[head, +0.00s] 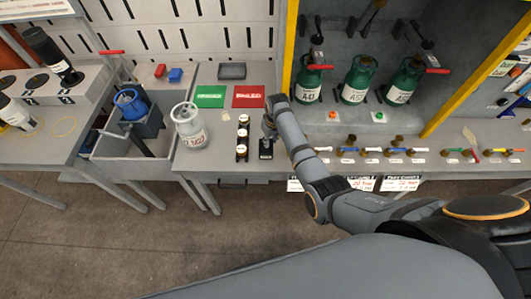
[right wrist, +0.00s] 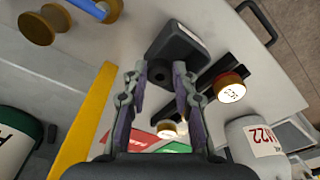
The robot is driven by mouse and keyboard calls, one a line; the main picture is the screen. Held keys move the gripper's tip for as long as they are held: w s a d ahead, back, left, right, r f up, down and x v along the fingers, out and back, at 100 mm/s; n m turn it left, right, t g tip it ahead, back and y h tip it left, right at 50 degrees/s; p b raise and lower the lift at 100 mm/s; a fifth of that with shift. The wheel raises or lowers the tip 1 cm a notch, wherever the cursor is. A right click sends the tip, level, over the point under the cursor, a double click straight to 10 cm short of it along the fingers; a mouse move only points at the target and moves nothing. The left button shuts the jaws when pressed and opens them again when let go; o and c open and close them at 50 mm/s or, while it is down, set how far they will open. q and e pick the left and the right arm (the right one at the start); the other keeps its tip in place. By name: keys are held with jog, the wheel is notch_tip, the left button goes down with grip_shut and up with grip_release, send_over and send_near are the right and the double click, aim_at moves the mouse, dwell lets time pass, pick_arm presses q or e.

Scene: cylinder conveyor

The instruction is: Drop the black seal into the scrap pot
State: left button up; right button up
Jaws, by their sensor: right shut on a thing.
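My right gripper (head: 268,130) is over the front of the bench, just above a small black block-like container (head: 265,153), which seems to be the scrap pot. In the right wrist view the two fingers (right wrist: 161,70) reach towards this black container (right wrist: 185,42). A small dark round shape (right wrist: 159,74), seemingly the black seal, shows between the fingertips against the container. I cannot tell whether it touches the container. In the head view the seal is hidden by the gripper. My left gripper is not in view.
A black rack (head: 242,151) with several brass-capped parts stands just left of the gripper. A pale cylinder (head: 189,128) stands further left. Green (head: 210,96) and red (head: 248,96) mats lie behind. Green cylinders (head: 357,82) stand in the cabinet, with several valves in front.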

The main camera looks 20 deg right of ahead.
jog(key=o, duration=0.8)
jog(key=r, duration=0.4)
jog(key=s+r, duration=0.1)
jog(key=r, duration=0.7)
jog(key=shift+s+d, duration=0.25)
